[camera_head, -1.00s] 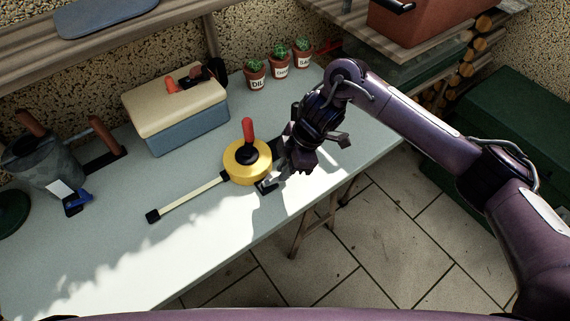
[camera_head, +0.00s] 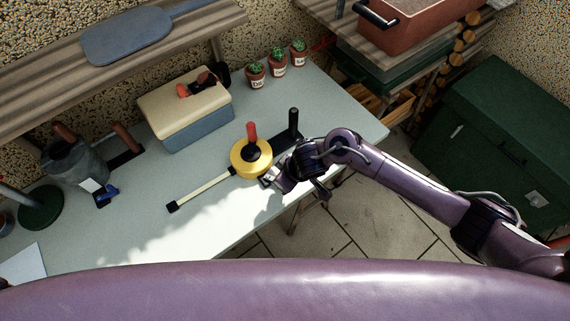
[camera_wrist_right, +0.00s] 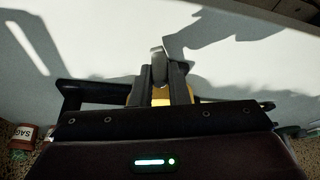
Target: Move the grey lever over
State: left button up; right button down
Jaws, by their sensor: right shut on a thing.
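A tool on the table has a round yellow body (camera_head: 240,160), a red upright knob (camera_head: 252,133), a black upright handle (camera_head: 293,121) on a dark bar, and a long cream strip (camera_head: 203,188) ending in a black block. My right gripper (camera_head: 268,179) is at the front right side of the yellow body. In the right wrist view its fingers (camera_wrist_right: 160,75) are close together on a small grey lever (camera_wrist_right: 158,57), whose end shows between them. The rest of the lever is hidden by the fingers. My left gripper is not in view.
A cream and blue box (camera_head: 188,112) and several small potted cacti (camera_head: 277,62) stand at the back of the table (camera_head: 150,240). A watering can (camera_head: 75,160) is at the left. A green chest (camera_head: 500,130) stands right of the table. The table front is clear.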

jog(key=shift+s+a+r+m+t+h+p, duration=0.15)
jog(key=shift+s+m+p, duration=0.1)
jog(key=shift+m+p, duration=0.25)
jog(key=shift+s+a+m+t+h+p, duration=0.15)
jog(key=shift+s+m+p, duration=0.1)
jog(key=shift+m, duration=0.45)
jog(key=shift+s+a+m+t+p, duration=0.15)
jog(key=shift+m+p, duration=0.1)
jog(key=shift+m, duration=0.15)
jog(key=shift+a+m+t+p, duration=0.1)
jog(key=shift+m+t+p, duration=0.1)
jog(key=shift+m, duration=0.2)
jog(key=c, duration=1.4)
grip_release()
jog(key=shift+h, duration=0.3)
jog(key=p+v, duration=0.1)
jog(key=v, duration=0.6)
jog(key=shift+s+d+r, duration=0.1)
jog(key=shift+d+r, duration=0.05)
jog(key=shift+r, duration=0.1)
